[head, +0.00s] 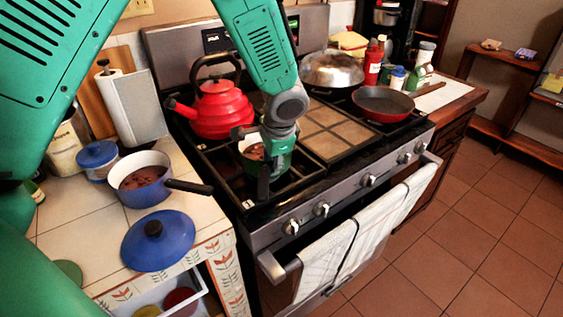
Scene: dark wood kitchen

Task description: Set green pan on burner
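The green pan (284,166), with brown contents, is at the front-left burner (228,174) of the stove. My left gripper (252,158) comes down over the pan from above. Its two dark fingers look spread apart, one at the pan's back-left side and one at its front. The gripper covers part of the pan, and I cannot see its handle clearly. Whether the fingers touch the pan, and whether its base rests fully on the grate, cannot be told. My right gripper is not in view.
A red kettle (218,109) stands behind the pan, close on the left. A red pan (382,104) and a domed metal lid (332,69) are on the right burners. A blue pot (142,182) and blue lid (158,240) occupy the left counter. The central griddle (330,133) is clear.

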